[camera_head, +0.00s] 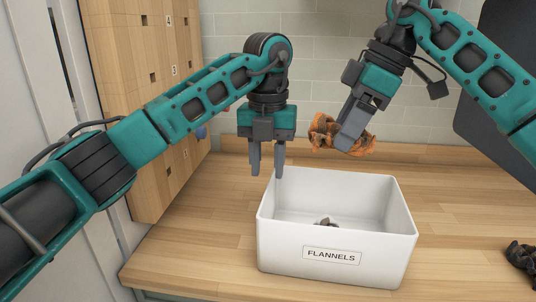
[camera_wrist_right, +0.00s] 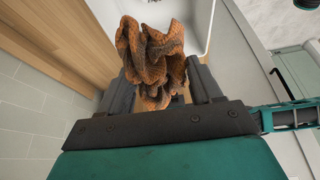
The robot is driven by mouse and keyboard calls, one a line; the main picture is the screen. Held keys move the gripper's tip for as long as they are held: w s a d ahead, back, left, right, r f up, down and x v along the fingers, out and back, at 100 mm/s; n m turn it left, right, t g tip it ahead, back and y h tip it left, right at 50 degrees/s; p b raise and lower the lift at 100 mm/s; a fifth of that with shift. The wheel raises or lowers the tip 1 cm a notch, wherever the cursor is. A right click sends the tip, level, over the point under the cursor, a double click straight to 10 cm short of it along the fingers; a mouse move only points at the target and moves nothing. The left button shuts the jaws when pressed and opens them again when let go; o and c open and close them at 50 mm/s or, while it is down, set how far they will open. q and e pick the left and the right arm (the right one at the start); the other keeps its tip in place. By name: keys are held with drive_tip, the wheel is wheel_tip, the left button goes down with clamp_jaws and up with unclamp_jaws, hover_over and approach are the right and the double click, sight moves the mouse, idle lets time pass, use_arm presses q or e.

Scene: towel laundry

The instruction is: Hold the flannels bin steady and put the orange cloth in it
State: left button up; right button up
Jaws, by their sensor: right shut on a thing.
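The white flannels bin (camera_head: 283,247) stands on the wooden counter with a FLANNELS label on its front. A small dark crumpled thing (camera_head: 326,222) lies inside it. My left gripper (camera_head: 267,172) points down just above the bin's back left rim; its two fingers are apart with nothing between them. My right gripper (camera_head: 349,143) is shut on the crumpled orange cloth (camera_head: 324,132) and holds it above and behind the bin's back rim. In the right wrist view the orange cloth (camera_wrist_right: 150,60) bunches up between the fingers, and part of the white bin (camera_wrist_right: 232,45) shows beyond it.
The wooden counter (camera_head: 190,235) is clear to the left of the bin. A dark crumpled thing (camera_head: 522,256) lies at the right edge. A wooden cabinet (camera_head: 150,100) stands on the left, and a tiled wall (camera_head: 315,60) is behind.

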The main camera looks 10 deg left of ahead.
sight(268, 208)
use_arm(q)
wheel_tip(268, 208, down, 11)
drive_tip(key=shift+r, duration=0.2)
idle(0.3)
clamp_jaws()
idle(0.4)
